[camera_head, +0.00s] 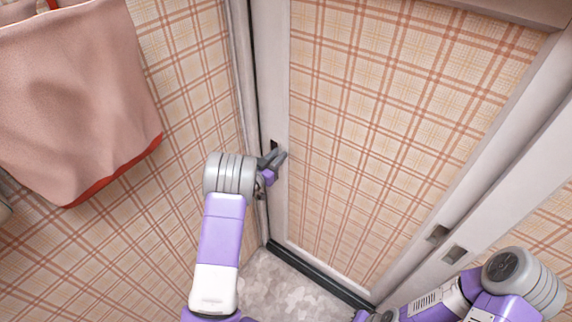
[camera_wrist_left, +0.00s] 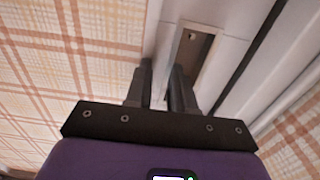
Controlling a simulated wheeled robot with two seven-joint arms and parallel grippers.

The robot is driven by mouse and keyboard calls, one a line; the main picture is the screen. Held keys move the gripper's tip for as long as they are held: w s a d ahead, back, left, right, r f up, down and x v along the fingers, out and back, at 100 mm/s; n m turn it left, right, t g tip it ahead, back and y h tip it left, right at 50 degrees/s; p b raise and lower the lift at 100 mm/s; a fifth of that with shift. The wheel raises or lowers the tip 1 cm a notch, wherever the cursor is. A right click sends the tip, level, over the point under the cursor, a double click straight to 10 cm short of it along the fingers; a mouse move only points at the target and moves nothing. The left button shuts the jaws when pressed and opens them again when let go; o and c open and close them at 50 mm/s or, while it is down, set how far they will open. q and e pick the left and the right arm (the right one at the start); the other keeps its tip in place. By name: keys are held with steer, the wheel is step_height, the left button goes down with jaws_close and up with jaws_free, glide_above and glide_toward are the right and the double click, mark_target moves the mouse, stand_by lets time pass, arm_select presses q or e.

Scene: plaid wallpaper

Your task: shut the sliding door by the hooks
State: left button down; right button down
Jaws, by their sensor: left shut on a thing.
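The sliding door (camera_head: 385,130) has a plaid panel in a white frame and stands close to the left jamb, with a narrow dark strip between them. My left gripper (camera_head: 279,158) is at the door's left white stile, beside a small dark recessed hook (camera_head: 274,145). In the left wrist view, its fingers (camera_wrist_left: 160,90) are shut on the stile of the door, the right finger at the recessed hook (camera_wrist_left: 193,55). The fingers partly cover the recess. My right arm enters at the lower right; its fingertips are out of view.
Another recess (camera_head: 438,233) is on the door's right stile, with one more (camera_head: 455,254) on the adjoining white frame. A dark floor track (camera_head: 318,275) runs below the door. A pink cloth (camera_head: 75,90) hangs at the left. Patterned floor (camera_head: 262,280) shows near the corner.

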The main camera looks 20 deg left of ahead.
arm_select(q)
steer(key=shift+w+a, duration=0.2)
steer(key=shift+a, duration=0.7)
steer(key=shift+r, duration=0.1)
steer(key=c, duration=1)
jaws_free()
steer(key=shift+w+a, duration=0.1)
steer(key=shift+o, duration=0.2)
steer(key=p+v, duration=0.1)
steer(key=v, duration=0.6)
steer(key=shift+s+p, duration=0.3)
steer(key=shift+p, duration=0.1)
